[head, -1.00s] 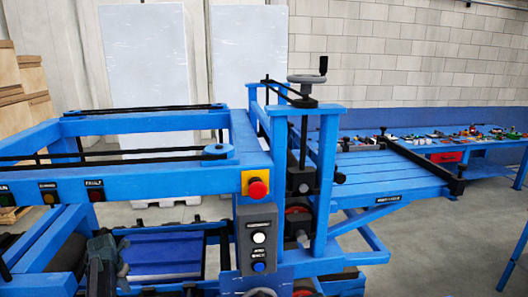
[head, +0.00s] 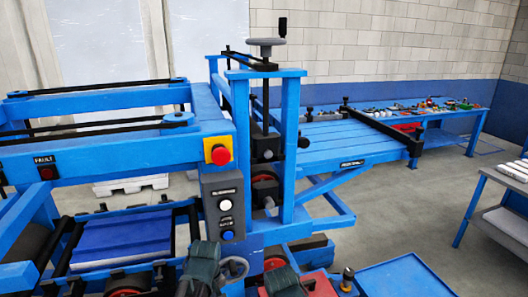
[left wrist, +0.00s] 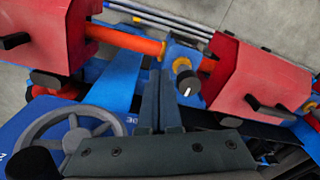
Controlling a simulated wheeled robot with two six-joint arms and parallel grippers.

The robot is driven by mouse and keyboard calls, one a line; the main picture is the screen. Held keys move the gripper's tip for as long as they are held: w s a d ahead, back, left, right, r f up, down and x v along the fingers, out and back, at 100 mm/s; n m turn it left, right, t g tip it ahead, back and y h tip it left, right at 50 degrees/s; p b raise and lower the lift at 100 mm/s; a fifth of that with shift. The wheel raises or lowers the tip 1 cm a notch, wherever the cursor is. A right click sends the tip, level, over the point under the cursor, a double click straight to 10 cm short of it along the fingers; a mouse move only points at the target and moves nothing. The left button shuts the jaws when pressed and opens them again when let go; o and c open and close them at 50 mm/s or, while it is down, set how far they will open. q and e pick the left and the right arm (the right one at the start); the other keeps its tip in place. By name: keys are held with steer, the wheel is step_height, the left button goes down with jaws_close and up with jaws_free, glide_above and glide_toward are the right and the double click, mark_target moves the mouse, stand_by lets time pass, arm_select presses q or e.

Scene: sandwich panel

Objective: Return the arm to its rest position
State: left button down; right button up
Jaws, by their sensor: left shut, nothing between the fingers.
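My left gripper (left wrist: 161,85) shows in the left wrist view with its two dark fingers together and nothing between them. Behind the fingertips are an orange-red shaft (left wrist: 130,38) and a black knob (left wrist: 188,84) with a white mark; I cannot tell whether anything touches them. In the head view, dark grey arm parts of mine (head: 203,262) show at the bottom edge, in front of the blue machine (head: 210,125). No fingertips can be made out there. My right gripper cannot be made out in either view.
Red housings (left wrist: 243,75) and a grey handwheel (left wrist: 75,135) lie close around the left gripper. The machine has a red stop button (head: 220,155) and a button box (head: 225,205). A grey side table (head: 505,195) stands right. Floor between it and the machine is clear.

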arm_select(q)
steer(key=s+d+f+m+b, duration=0.1)
steer(key=s+d+m, duration=0.8)
steer(key=m, duration=0.2)
steer(key=shift+d+f+m+y, duration=0.2)
steer(key=shift+d+m+y, duration=0.1)
steer(key=shift+m, duration=0.1)
steer(key=shift+s, duration=0.1)
